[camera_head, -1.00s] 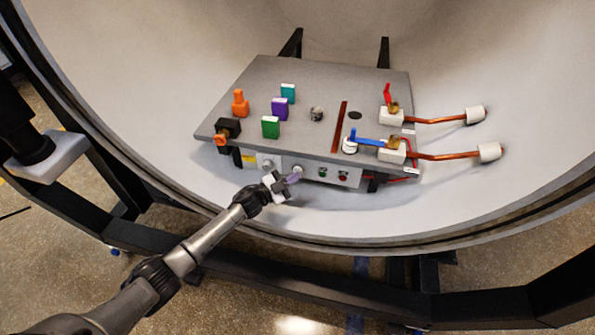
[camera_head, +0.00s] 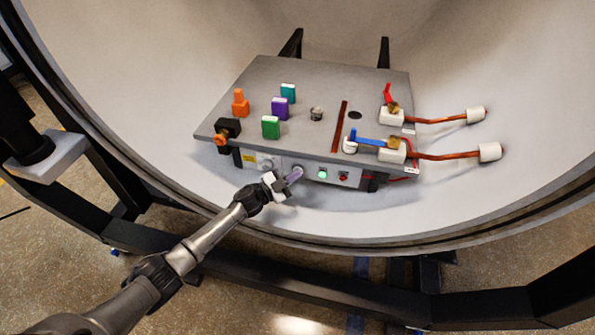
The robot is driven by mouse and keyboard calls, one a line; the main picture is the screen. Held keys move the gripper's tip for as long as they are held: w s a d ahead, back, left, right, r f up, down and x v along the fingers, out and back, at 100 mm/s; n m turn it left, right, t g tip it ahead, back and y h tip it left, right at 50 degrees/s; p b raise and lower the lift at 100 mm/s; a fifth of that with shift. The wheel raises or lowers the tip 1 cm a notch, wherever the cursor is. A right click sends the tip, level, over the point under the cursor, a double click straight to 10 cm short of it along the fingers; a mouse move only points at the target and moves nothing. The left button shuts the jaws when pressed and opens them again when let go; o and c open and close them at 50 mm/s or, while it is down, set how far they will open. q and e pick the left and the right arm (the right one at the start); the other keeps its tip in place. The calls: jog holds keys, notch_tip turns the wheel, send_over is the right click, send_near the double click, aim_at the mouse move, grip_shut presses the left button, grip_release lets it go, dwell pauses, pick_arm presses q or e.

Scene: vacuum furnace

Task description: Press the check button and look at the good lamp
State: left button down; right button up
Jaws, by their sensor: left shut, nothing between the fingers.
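My left gripper (camera_head: 293,176) reaches in from the lower left and is shut and empty. Its purple-grey fingertips are at the front panel (camera_head: 311,171) of the grey bench, over the round pale check button (camera_head: 298,167), which they partly hide. I cannot tell for sure whether they touch it. My right gripper is not in view.
Copper pipes (camera_head: 450,156) stick out to the right. The curved chamber wall (camera_head: 480,60) surrounds it; its rim (camera_head: 330,244) passes below.

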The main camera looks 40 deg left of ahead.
pick_arm(q)
jog(key=shift+s+d+p, duration=0.3)
jog(key=shift+s+p, duration=0.3)
jog(key=shift+s, duration=0.1)
jog(key=s+p, duration=0.1)
jog(key=s+d+p, duration=0.1)
jog(key=s, duration=0.1)
jog(key=s+d+p, duration=0.1)
jog(key=shift+s+p, duration=0.25)
jog(key=shift+p, duration=0.1)
dwell(0.9)
